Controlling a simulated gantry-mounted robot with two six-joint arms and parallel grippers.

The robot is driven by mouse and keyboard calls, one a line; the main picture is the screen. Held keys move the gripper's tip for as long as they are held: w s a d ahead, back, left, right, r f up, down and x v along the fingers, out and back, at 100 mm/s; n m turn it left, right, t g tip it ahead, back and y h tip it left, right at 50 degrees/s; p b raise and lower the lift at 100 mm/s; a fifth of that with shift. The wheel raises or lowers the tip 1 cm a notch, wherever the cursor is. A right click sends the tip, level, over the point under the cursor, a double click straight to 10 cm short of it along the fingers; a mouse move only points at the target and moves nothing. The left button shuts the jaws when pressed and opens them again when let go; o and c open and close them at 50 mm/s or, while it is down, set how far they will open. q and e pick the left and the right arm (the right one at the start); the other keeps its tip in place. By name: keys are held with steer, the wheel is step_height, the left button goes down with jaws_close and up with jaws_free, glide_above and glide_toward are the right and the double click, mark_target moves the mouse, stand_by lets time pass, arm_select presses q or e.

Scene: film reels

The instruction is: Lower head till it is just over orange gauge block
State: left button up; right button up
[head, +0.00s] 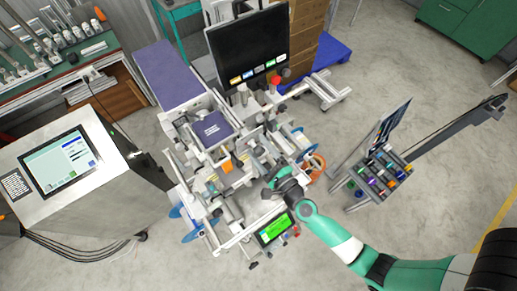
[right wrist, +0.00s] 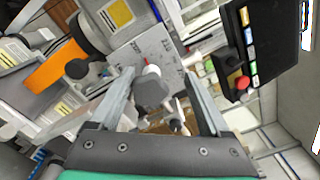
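The orange gauge block (head: 227,166) sits in the middle of the machine in the head view. An orange block, apparently the same one, shows at the left of the right wrist view (right wrist: 55,68), beside a grey cylinder. My right gripper (head: 272,183) is over the machine's front right, to the right of the orange block. In the right wrist view its two fingers (right wrist: 159,75) stand apart, with a grey knob (right wrist: 152,92) between them and gaps on both sides. I cannot tell which part is the head or its height above the block. My left gripper is not in view.
A black monitor (head: 250,45) stands behind the machine, with a red button (head: 276,80) near its lower edge. A small green-screen panel (head: 273,228) is at the machine's front. A control console (head: 65,165) stands left, a parts rack (head: 383,172) right.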

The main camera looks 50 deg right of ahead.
steer(key=shift+f, duration=0.1)
steer(key=shift+s+a, duration=0.15)
steer(key=shift+s, duration=0.2)
steer(key=b+v, duration=0.1)
steer(key=v, duration=1)
